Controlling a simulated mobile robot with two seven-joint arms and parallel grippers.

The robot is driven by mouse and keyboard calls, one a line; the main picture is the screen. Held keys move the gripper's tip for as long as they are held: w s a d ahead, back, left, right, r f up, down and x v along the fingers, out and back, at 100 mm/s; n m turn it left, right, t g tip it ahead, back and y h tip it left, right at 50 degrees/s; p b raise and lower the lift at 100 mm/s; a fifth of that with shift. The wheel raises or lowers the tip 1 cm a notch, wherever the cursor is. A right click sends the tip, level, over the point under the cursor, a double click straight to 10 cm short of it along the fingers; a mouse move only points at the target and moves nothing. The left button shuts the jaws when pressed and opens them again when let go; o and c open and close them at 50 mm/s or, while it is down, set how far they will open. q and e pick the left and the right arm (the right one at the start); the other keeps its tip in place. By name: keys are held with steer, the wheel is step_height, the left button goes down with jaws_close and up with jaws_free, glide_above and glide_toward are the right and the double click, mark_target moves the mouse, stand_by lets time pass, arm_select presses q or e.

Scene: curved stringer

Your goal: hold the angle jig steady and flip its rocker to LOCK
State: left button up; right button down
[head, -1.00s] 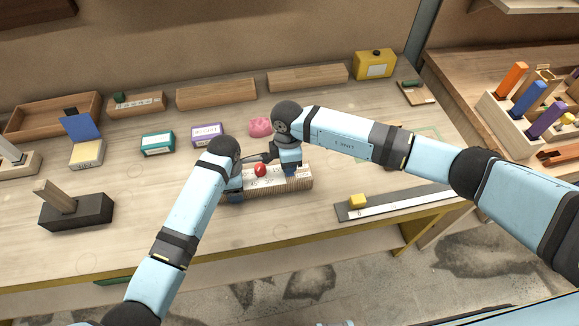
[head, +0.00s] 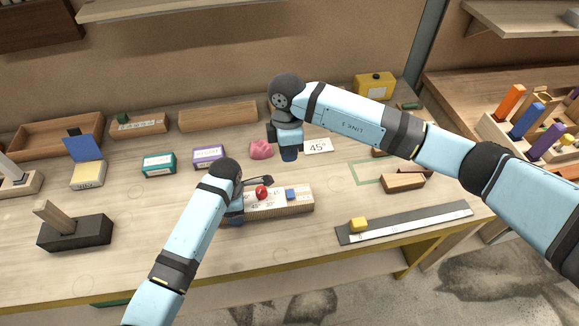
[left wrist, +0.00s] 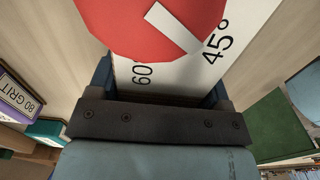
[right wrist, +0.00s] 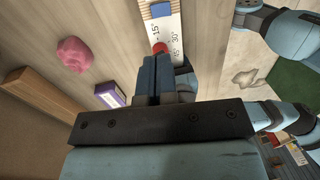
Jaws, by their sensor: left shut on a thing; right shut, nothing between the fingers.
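The angle jig (head: 303,206) is a wooden block with a white angle-marked face, lying on the bench. It has a red knob (head: 262,192) and a blue rocker (head: 292,194) near its right end. My left gripper (head: 236,215) is shut on the jig's left end. The left wrist view shows the knob (left wrist: 150,25) with a white pointer and the 60 and 45° marks close by. My right gripper (head: 289,156) is shut and empty, raised above and behind the jig, apart from it. The right wrist view shows the rocker (right wrist: 160,9) beyond its fingers (right wrist: 160,75). I cannot read the rocker's setting.
A pink lump (head: 261,149) and a 45° card (head: 318,146) lie behind the jig. A ruler (head: 420,221) with a yellow block (head: 358,224) lies front right. A wooden block (head: 403,183) sits at right. A black base with a wooden post (head: 75,232) stands at left.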

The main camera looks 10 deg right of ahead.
mark_target(291, 197)
steer(key=shift+w+r, duration=0.1)
steer(key=shift+r, duration=0.65)
steer(key=shift+s+d+r, duration=0.1)
steer(key=shift+s+r, duration=0.05)
steer(key=shift+s, duration=0.55)
steer(key=f, duration=0.4)
steer(key=s+f, duration=0.1)
steer(key=f, duration=0.4)
steer(key=s+f, duration=0.1)
steer(key=f, duration=0.4)
